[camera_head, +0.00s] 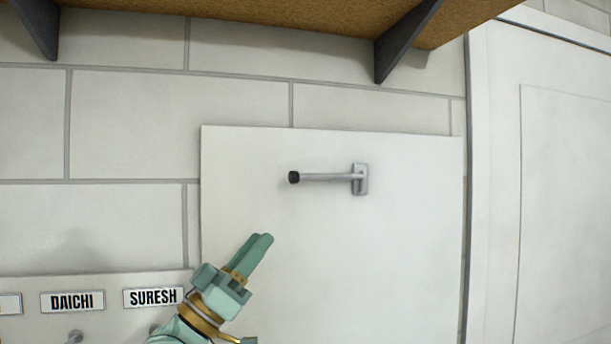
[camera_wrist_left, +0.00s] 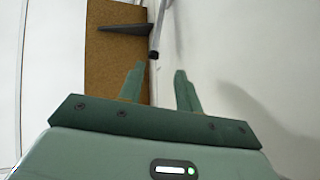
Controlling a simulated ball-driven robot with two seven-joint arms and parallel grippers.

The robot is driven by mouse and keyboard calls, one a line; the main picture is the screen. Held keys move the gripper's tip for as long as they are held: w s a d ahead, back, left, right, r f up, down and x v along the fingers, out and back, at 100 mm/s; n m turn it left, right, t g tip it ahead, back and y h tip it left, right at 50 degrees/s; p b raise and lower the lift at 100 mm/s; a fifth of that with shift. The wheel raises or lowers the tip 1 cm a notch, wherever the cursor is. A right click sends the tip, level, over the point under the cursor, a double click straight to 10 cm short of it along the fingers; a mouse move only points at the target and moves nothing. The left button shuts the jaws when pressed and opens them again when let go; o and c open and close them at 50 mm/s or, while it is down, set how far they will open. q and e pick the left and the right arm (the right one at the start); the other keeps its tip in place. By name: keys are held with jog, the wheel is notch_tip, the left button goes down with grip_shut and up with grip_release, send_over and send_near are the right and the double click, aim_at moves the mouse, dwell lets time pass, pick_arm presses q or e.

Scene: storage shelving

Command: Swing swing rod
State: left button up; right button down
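The swing rod (camera_head: 325,178) is a thin grey metal bar with a black end cap. It sticks out leftward from a small grey bracket (camera_head: 361,179) on a white panel (camera_head: 400,260). My left gripper (camera_head: 262,239) is below and a little left of the black cap, apart from it, with its green fingers pointing up. In the left wrist view its two fingers (camera_wrist_left: 160,70) stand apart with nothing between them. The rod's black cap (camera_wrist_left: 153,55) shows beyond the fingertips there. My right gripper is in neither view.
A brown shelf (camera_head: 270,35) on dark brackets (camera_head: 403,40) hangs above the panel. A white door (camera_head: 560,200) is at the right. The wall around the rod is clear.

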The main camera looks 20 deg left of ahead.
pick_arm(q)
jog(key=p, duration=0.1)
send_near(311, 176)
jog(key=x, duration=0.9)
jog(key=shift+w+a, duration=0.1)
jog(key=shift+w, duration=0.2)
jog(key=shift+w+r, duration=0.2)
jog(key=shift+w, duration=0.15)
jog(key=shift+c, duration=0.2)
grip_shut()
jog(key=shift+r, duration=0.1)
